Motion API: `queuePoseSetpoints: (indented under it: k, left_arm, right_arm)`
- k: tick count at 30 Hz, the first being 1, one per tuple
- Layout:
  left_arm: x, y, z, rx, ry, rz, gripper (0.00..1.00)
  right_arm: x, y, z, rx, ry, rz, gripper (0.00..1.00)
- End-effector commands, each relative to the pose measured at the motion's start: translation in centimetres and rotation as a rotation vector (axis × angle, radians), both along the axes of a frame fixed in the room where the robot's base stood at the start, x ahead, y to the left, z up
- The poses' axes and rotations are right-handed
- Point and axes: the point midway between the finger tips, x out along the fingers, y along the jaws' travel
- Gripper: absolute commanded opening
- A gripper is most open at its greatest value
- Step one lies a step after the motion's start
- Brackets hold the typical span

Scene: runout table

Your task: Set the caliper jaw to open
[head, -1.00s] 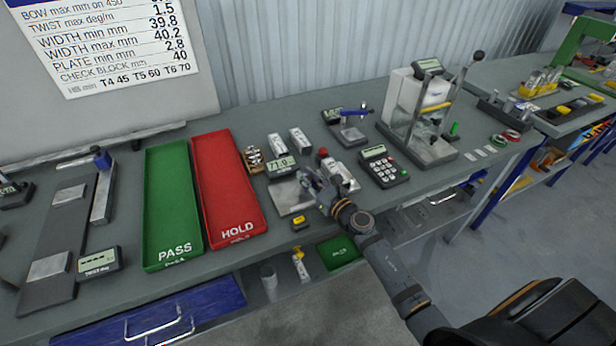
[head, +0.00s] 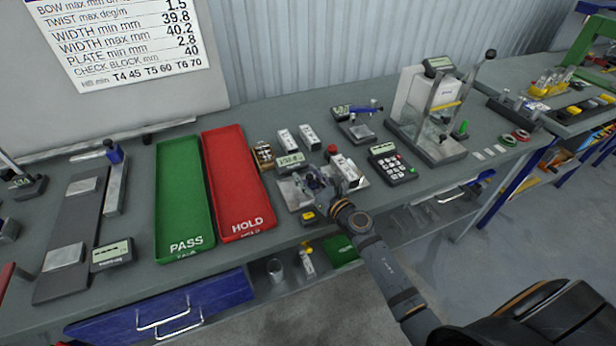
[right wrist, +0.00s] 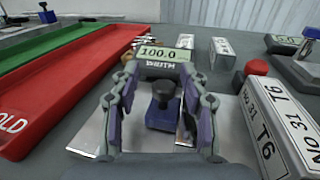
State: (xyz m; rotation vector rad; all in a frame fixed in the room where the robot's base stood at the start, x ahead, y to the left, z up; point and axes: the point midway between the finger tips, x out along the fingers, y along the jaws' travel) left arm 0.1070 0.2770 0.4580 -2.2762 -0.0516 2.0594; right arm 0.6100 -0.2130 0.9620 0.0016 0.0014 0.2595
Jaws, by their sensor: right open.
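The width caliper has a display (head: 289,159) near the table's middle, which reads 100.0 with the label WIDTH in the right wrist view (right wrist: 160,54). Its blue jaw slider with a black knob (right wrist: 164,103) stands upright on a bright metal plate (right wrist: 92,137). My right gripper (head: 322,182) is low over the caliper. In the right wrist view its open fingers (right wrist: 162,88) stand on either side of the slider and knob, with gaps visible on both sides. In the head view the gripper hides most of the slider. My left gripper is not in view.
The red HOLD tray (head: 237,185) lies left of the caliper, with the green PASS tray (head: 184,200) beyond it. A white T6 box (right wrist: 280,130) lies close on the right, with a red knob (right wrist: 256,67) behind it. A keypad unit (head: 392,163) stands farther right.

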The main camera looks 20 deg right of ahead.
Motion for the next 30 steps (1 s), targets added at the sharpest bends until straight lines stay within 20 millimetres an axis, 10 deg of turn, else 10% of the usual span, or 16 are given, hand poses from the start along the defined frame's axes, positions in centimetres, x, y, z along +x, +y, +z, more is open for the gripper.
queuePoseSetpoints:
  k: [15, 30]
  left_arm:
    - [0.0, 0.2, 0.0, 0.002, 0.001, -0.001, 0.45]
    - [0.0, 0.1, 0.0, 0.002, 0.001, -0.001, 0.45]
  right_arm:
    - [-6.8, -1.8, -0.1, 0.000, 0.001, 0.001, 0.45]
    - [-7.3, -1.9, 0.0, 0.000, 0.000, 0.001, 0.45]
